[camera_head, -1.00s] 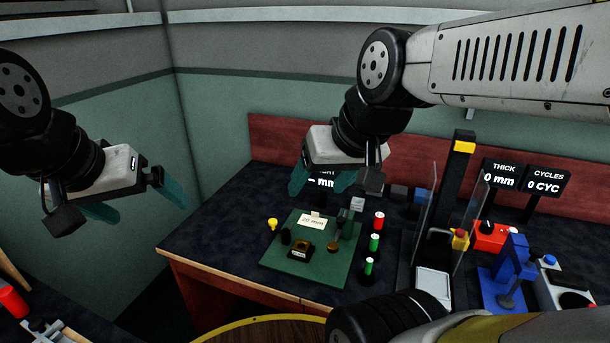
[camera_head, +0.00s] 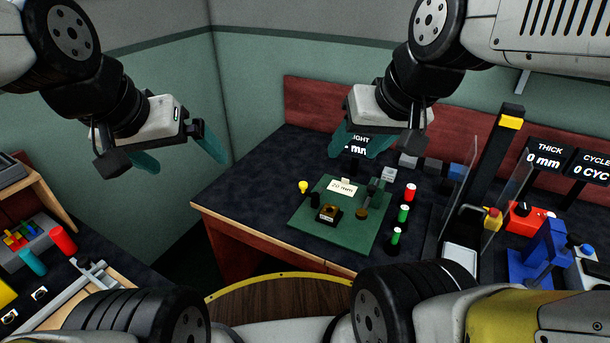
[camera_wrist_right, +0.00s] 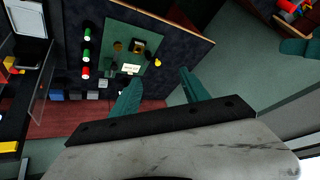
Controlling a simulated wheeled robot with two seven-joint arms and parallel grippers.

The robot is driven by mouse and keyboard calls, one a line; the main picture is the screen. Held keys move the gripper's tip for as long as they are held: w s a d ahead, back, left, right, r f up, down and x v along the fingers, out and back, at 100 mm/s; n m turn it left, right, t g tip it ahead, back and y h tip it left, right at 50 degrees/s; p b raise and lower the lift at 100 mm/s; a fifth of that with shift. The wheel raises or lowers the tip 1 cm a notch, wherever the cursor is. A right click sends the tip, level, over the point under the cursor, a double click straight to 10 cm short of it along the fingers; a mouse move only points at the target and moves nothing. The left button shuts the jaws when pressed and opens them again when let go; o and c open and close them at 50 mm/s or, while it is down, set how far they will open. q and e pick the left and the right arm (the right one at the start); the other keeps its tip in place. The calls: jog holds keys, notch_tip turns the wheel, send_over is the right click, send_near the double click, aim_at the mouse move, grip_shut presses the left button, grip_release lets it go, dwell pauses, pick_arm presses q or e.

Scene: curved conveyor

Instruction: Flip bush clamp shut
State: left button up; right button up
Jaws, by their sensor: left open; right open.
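A green mat (camera_head: 300,219) lies on the dark table, with a small dark block (camera_head: 328,214) holding a brass-coloured ring near its front. A dark upright fixture (camera_head: 376,192) stands at the mat's right, with a round brass piece (camera_head: 362,213) beside it. I cannot tell clearly which part is the clamp's lever or whether it is closed. My right gripper (camera_head: 360,146) is open and empty, above and behind the mat. It also shows open in the right wrist view (camera_wrist_right: 161,86), apart from everything. My left gripper (camera_head: 182,155) is open and empty, left of the table.
Red- and green-topped cylinders (camera_head: 403,214) stand along the mat's right edge. A yellow knob (camera_head: 303,187) is at its left. A clear-guarded press (camera_head: 510,130) and blue device (camera_head: 540,255) stand farther right. A side bench (camera_head: 90,262) is at lower left.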

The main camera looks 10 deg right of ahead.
jog(key=shift+w+f, duration=0.1)
jog(key=shift+w, duration=0.15)
jog(key=c, duration=0.3)
jog(key=w, duration=0.2)
jog(key=w+f, duration=0.1)
jog(key=shift+a+m+g, duration=0.25)
jog(key=shift+m+g, duration=0.05)
jog(key=shift+m, duration=0.1)
grip_shut()
jog(key=w+a+f+m+g+h, duration=0.1)
jog(key=w+a+f, duration=0.3)
jog(key=w+f, duration=0.5)
jog(key=w+a+f+m+g+h, duration=0.1)
jog(key=w+a+f, duration=0.4)
jog(key=w+f, duration=0.5)
jog(key=f+m+h, duration=0.1)
jog(key=m, duration=0.1)
jog(key=shift+a+f+m+h, duration=0.2)
jog(key=shift+m+h, duration=0.2)
